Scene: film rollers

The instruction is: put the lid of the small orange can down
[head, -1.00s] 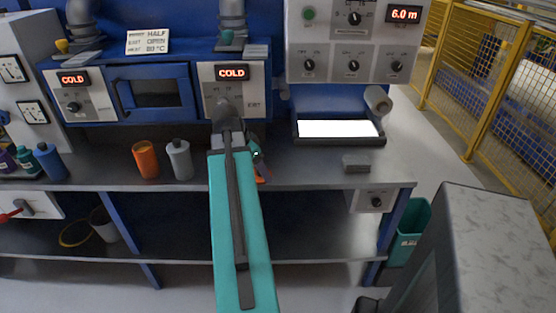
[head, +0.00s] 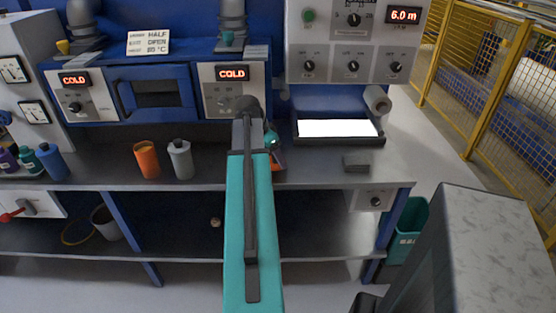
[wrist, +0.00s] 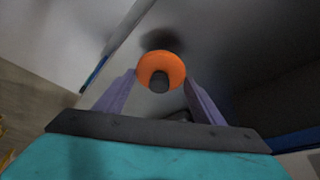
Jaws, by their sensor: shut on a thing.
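My gripper (wrist: 161,82) is shut on a round orange piece with a dark round middle, which I take for the lid (wrist: 175,68). The lid sits between the two purple fingers in the wrist view. A dark shadow lies just beyond it on a grey surface. In the head view a bit of orange (head: 278,160) shows beside the end of my arm, over the bench; my arm hides most of it. I cannot tell whether the lid touches anything.
A grey bottle (head: 180,160) stands right of the orange can. Several coloured bottles (head: 52,162) stand at the far left. A lit white tray (head: 338,128) and a small grey block (head: 356,162) are to the right. The bench (head: 315,168) is clear between my gripper and the block.

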